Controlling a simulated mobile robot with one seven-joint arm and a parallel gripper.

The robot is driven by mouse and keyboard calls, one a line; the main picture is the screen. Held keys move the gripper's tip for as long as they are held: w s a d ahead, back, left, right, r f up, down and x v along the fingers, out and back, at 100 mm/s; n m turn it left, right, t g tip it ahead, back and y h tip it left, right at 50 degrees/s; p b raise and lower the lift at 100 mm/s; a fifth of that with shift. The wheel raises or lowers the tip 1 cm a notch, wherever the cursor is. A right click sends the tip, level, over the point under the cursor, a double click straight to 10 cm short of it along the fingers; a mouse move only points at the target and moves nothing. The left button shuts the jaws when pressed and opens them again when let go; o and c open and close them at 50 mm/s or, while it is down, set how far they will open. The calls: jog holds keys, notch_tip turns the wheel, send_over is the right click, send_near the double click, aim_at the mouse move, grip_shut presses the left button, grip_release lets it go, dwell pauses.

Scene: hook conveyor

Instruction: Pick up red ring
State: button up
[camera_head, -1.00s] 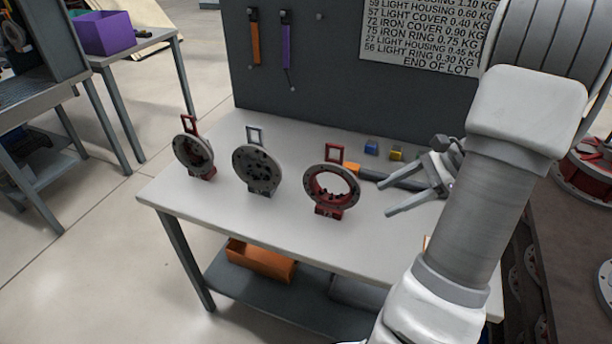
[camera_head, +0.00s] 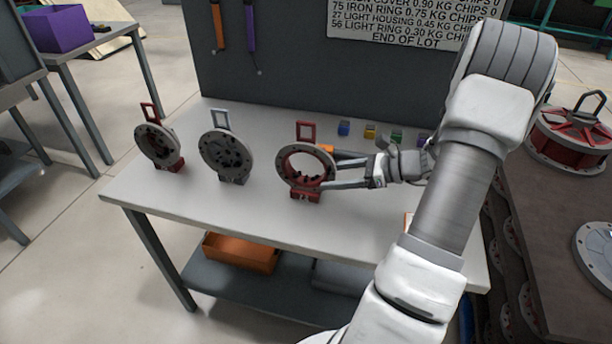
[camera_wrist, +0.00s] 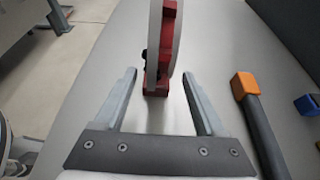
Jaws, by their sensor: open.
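The red ring (camera_head: 287,177) stands upright on the workbench, with a grey flange, a red rectangular loop on top and a red foot. In the wrist view the ring (camera_wrist: 169,40) shows edge-on, with its lower part between and just beyond my fingertips. My gripper (camera_head: 336,167) is at the ring's right side, low over the bench. In the wrist view my gripper (camera_wrist: 160,75) has its two fingers apart, one on each side of the ring's edge. Whether a finger touches the ring cannot be told.
A grey round part (camera_head: 226,155) and a red-grey one (camera_head: 158,147) stand to the left on the workbench (camera_head: 255,215). An orange-headed hammer (camera_wrist: 244,85) lies beside my gripper. Small coloured blocks (camera_head: 370,131) sit behind. A dark panel (camera_head: 270,70) closes the back.

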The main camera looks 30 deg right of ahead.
aim_at(319, 178)
jog(key=x, duration=0.3)
jog(key=b+x, duration=0.1)
jog(key=x, duration=0.2)
jog(key=shift+w+a+f, duration=0.15)
jog(key=shift+f, duration=0.2)
grip_shut()
jog(key=shift+r, duration=0.1)
dwell(1.0)
